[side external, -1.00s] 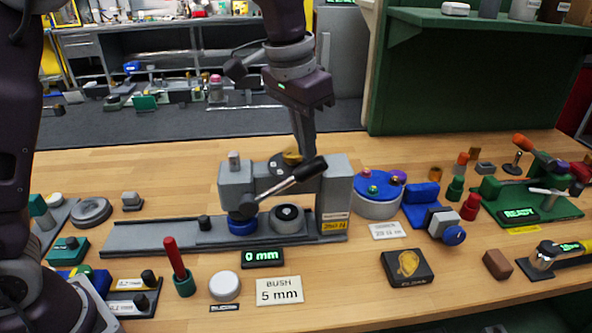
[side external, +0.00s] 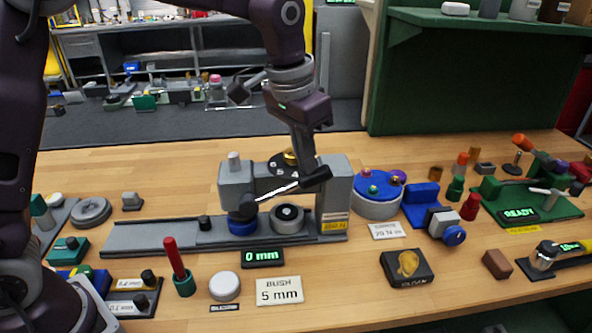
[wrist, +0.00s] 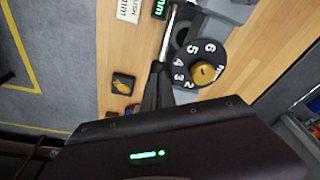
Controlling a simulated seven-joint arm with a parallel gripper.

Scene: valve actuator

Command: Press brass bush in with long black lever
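The grey press (side external: 335,190) stands mid-table. Its long lever has a silver rod (side external: 278,191) and a black grip (side external: 316,177), which rises slightly to the right. My gripper (side external: 313,166) comes down from above, fingers together, with its tips at the grip; the exact contact is hard to see. In the wrist view the shut fingers (wrist: 159,75) cover the grip, and the rod (wrist: 168,32) shows beyond. A numbered black dial with a brass knob (wrist: 204,73) sits on the press. A blue ring (side external: 243,227) is under the press head. The brass bush cannot be made out.
A display (side external: 263,257) reads 0 mm, and a card (side external: 279,291) reads BUSH 5 mm. A blue-topped turntable (side external: 378,185) stands close right of the press. A red-handled tool (side external: 174,258) stands upright in front.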

